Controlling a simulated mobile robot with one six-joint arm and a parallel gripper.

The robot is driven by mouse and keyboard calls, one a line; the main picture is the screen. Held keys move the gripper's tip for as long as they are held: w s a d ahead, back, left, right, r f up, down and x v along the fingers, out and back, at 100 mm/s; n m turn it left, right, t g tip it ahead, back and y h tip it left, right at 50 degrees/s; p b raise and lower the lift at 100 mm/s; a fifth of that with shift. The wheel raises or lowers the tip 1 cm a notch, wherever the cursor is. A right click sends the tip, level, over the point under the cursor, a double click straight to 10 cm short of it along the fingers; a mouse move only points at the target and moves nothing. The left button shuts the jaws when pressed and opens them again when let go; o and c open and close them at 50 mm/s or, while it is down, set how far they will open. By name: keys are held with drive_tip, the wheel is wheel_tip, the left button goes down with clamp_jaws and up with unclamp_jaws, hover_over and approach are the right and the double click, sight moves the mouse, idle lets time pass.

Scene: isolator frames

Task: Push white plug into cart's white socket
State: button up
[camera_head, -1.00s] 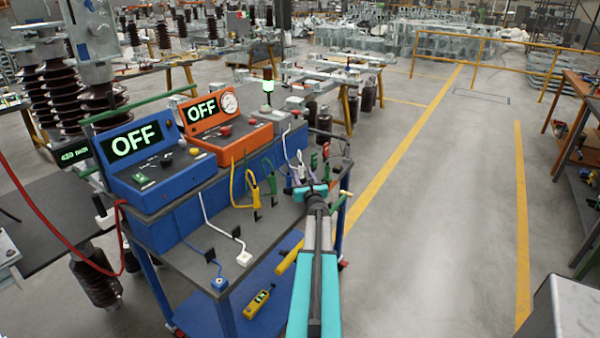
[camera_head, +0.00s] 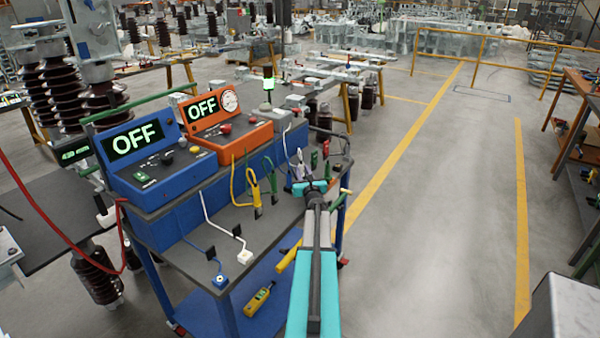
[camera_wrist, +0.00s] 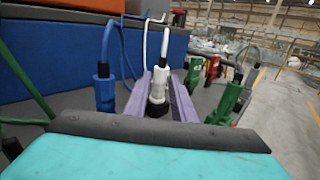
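The white plug (camera_wrist: 158,90) stands upright with a black lower part and a white cable rising from its top. In the wrist view it is between the two purple fingers of my gripper (camera_wrist: 160,96), which appear spread with small gaps on both sides. In the head view my gripper (camera_head: 300,186) is over the right end of the cart top, and the plug is hard to make out there. The white socket (camera_head: 244,257) is a small block on a white cable at the cart's front edge, well left of my gripper.
A blue plug (camera_wrist: 104,88) stands just left of my gripper; red (camera_wrist: 194,72) and green (camera_wrist: 228,98) plugs stand to the right. A blue socket (camera_head: 220,281) is near the white one.

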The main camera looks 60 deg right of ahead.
clamp_jaws()
drive_tip(key=shift+r, duration=0.1)
drive_tip(key=shift+r, duration=0.7)
drive_tip(key=r+b+v, duration=0.1)
drive_tip(key=b+v, duration=0.1)
drive_tip(key=v, duration=0.6)
drive_tip(key=r+b+v, duration=0.1)
drive_tip(key=r+v, duration=0.1)
drive_tip(key=v, duration=0.6)
drive_tip(key=shift+r+b, duration=0.25)
drive_tip(key=shift+b, duration=0.1)
drive_tip(key=shift+s+d, duration=0.15)
drive_tip(key=shift+r, duration=0.1)
